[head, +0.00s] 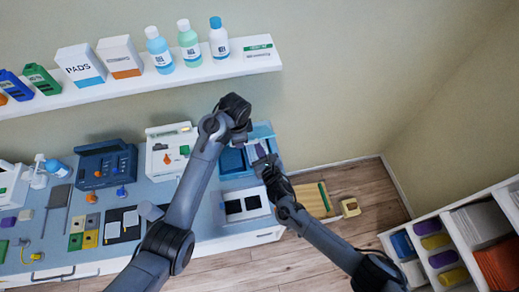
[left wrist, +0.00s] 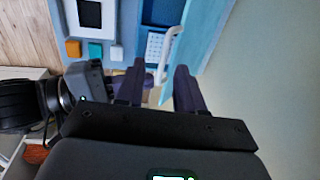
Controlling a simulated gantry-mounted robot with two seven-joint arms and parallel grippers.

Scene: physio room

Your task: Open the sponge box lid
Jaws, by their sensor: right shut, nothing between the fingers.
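The sponge box (head: 232,161) is a blue box at the right end of the counter, partly behind my arms. Its light blue lid (head: 262,131) appears raised at the back; in the left wrist view the lid (left wrist: 205,35) shows as a tilted panel with a white handle (left wrist: 168,55). My left gripper (left wrist: 160,78) has its fingers apart, with the handle's end near the gap; I cannot tell whether they touch.
A white device (head: 170,150) and a blue case (head: 106,163) stand to the left. A wall shelf (head: 120,91) with bottles runs above. Rack shelves (head: 455,215) stand at right.

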